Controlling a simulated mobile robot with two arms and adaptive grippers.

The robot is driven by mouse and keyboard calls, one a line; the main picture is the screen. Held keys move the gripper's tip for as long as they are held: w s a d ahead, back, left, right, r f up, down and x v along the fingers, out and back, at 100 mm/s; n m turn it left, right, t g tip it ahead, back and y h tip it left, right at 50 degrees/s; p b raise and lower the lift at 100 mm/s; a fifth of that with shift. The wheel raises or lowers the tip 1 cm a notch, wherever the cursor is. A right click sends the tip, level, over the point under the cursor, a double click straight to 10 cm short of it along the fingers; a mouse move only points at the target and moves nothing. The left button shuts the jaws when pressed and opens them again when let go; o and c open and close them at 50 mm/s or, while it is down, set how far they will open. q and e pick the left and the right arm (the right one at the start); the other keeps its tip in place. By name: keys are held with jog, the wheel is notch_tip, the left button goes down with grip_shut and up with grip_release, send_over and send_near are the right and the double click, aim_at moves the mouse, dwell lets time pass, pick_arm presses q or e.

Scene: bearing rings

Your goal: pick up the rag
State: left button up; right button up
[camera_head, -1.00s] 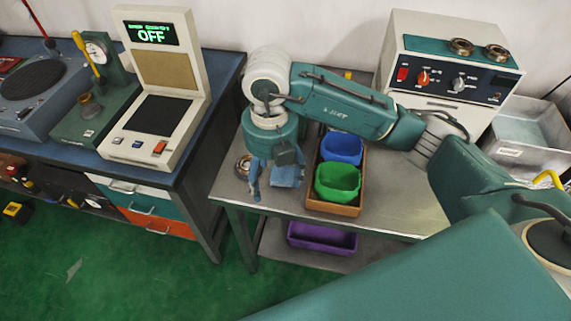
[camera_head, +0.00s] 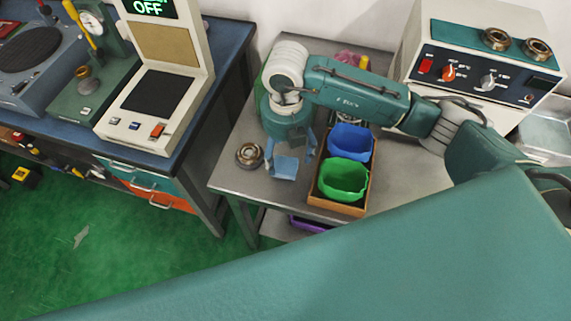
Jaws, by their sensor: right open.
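A light-blue flat piece that looks like the rag (camera_head: 285,168) lies on the grey metal table (camera_head: 232,178), left of the bins. My right gripper (camera_head: 290,158) points down over it, with its fingers apart. The fingers stand on either side of the rag's visible part. The gripper body hides part of the rag, and I cannot tell whether the fingers touch it or the table. My left gripper is not in view.
A bearing ring (camera_head: 249,155) lies left of the gripper. A brown box holding a green bin (camera_head: 343,180) and a blue bin (camera_head: 350,142) stands close on the right. A pink object (camera_head: 350,60) lies behind my arm. A control machine (camera_head: 470,70) stands at the back right.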

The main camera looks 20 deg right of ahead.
aim_at(286, 164)
notch_tip(286, 164, down, 4)
jog(key=shift+r+p, duration=0.15)
jog(key=shift+p, duration=0.3)
jog(key=shift+w+f, duration=0.1)
jog(key=shift+f, duration=0.2)
jog(key=shift+c, duration=0.7)
jog(key=c, duration=0.8)
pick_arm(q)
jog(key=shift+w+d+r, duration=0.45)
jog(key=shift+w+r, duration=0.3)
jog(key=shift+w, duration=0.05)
pick_arm(e)
jog(key=shift+c, duration=0.4)
jog(key=shift+r, duration=0.1)
